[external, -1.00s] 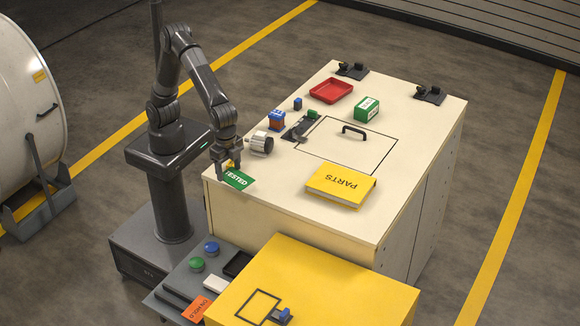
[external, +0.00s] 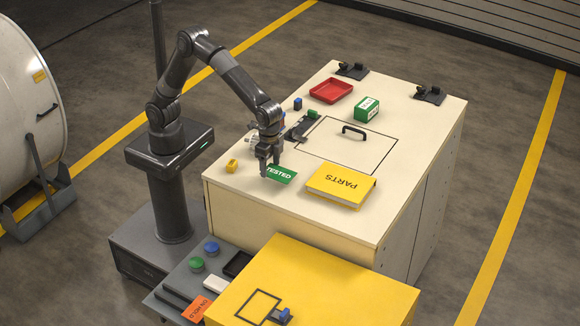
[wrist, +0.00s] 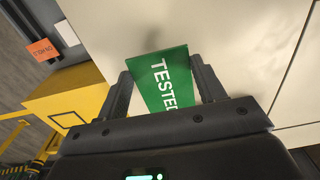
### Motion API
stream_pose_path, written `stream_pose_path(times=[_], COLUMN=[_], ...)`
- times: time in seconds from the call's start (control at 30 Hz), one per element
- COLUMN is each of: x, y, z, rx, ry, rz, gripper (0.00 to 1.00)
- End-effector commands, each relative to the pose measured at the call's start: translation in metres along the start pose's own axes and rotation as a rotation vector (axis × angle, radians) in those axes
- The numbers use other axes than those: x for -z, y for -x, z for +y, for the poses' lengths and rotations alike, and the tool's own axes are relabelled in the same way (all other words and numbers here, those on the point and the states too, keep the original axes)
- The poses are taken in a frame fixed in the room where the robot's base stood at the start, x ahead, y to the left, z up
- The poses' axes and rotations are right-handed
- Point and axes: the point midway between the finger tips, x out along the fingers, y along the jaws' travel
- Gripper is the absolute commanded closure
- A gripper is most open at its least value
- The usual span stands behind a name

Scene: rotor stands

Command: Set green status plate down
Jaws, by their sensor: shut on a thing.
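The green status plate (external: 282,175), marked TESTED, is at my gripper (external: 268,170) over the cream cabinet top (external: 235,200), left of the yellow PARTS box. I cannot tell whether the plate touches the top or hangs just above it. In the wrist view the green plate (wrist: 160,75) lies between the two fingers of my gripper (wrist: 162,70), which are shut on its sides. The near end of the plate is hidden by the gripper body.
The yellow PARTS box (external: 340,187) stands close to the right of the plate. A small yellow block (external: 232,166) is to its left. A dark fixture (external: 302,126), a green box (external: 367,109), a red tray (external: 331,91) and a hatch handle (external: 354,130) are farther back.

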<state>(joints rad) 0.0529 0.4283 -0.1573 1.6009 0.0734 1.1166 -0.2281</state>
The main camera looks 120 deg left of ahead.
Motion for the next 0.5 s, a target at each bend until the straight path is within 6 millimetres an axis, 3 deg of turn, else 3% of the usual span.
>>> stream_pose_path(times=[0.27,0.5], x=[-0.001,0.0], y=[-0.036,-0.039], z=[0.0,0.001], rx=[0.0,0.0], ry=[-0.001,-0.001], rz=[-0.003,0.0], gripper=[0.6,0.6])
